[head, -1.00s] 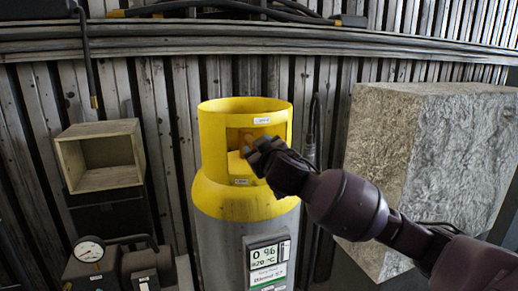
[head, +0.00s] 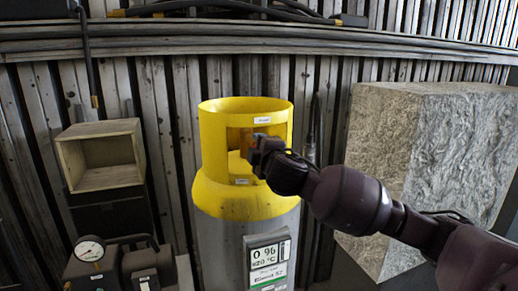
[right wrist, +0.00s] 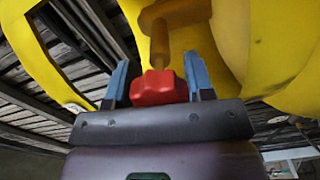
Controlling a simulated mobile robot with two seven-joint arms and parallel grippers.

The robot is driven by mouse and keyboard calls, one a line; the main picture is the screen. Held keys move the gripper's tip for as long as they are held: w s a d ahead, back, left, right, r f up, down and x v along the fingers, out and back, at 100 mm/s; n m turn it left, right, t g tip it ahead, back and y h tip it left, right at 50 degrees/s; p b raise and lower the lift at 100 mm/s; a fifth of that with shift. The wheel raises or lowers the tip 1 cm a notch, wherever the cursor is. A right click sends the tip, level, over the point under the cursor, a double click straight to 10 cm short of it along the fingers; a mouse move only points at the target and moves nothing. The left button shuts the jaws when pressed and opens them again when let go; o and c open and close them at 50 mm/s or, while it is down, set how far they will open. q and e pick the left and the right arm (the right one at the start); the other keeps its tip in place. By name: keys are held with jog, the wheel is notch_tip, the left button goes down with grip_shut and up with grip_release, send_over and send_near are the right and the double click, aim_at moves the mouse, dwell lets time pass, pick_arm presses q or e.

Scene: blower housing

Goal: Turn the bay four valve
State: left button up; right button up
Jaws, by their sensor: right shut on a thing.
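A gas cylinder with a yellow collar (head: 243,199) and a grey body stands upright against the wall. A small label panel (head: 267,262) is on its front. In the right wrist view a red valve knob (right wrist: 158,88) on a brass-coloured stem (right wrist: 160,45) sits inside the yellow collar. My right gripper (head: 258,156) reaches into the collar's opening from the right. Its blue fingers (right wrist: 159,84) stand on either side of the red knob, shut on it. In the head view the knob is hidden by the gripper and collar. My left gripper is not in view.
A stone-like block (head: 430,165) stands to the right behind my arm. An open wooden box (head: 104,178) stands at the left on a dark stand. A pump with a round gauge (head: 89,250) is at the lower left. A metal rail (head: 200,44) runs along the ribbed wall.

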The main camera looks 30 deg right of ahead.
jog(key=n, duration=0.3)
jog(key=shift+n, duration=2.3)
jog(key=shift+f, duration=0.1)
jog(key=o, duration=0.9)
jog(key=shift+s, duration=0.1)
jog(key=b+v, duration=0.2)
jog(key=v, duration=0.8)
jog(key=shift+s, duration=0.35)
